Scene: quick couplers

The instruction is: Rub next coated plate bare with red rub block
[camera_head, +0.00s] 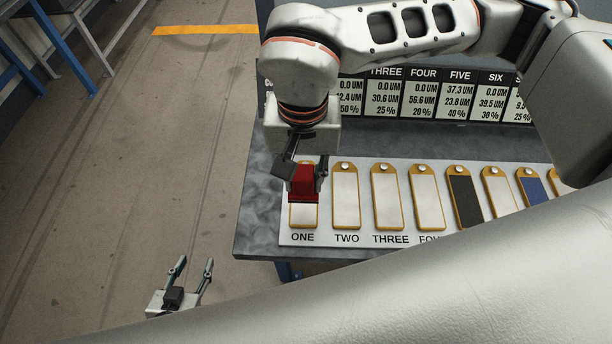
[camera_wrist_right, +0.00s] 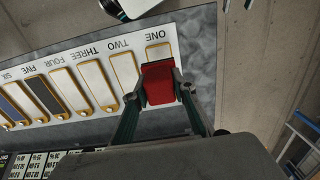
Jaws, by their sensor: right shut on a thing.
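My right gripper (camera_head: 306,176) is shut on the red rub block (camera_head: 303,184), which also shows between its fingers in the right wrist view (camera_wrist_right: 158,85). The block is over plate ONE (camera_head: 303,214) and hides its upper part; I cannot tell whether it touches. The visible end of plate ONE is pale. Plates TWO (camera_head: 346,200), THREE (camera_head: 386,202) and FOUR (camera_head: 427,202) have pale faces in gold frames. Plate FIVE (camera_head: 466,201) is black, SIX (camera_head: 500,192) is pale, and the one after it (camera_head: 532,186) is blue. My left gripper (camera_head: 194,265) is open and empty, left of the table.
The plates lie on a white labelled board (camera_head: 290,238) on the grey table (camera_head: 256,220). A readout panel (camera_head: 420,98) with numbers stands behind them. My own arm hides the board's lower right. Bare floor (camera_head: 130,200) lies left of the table.

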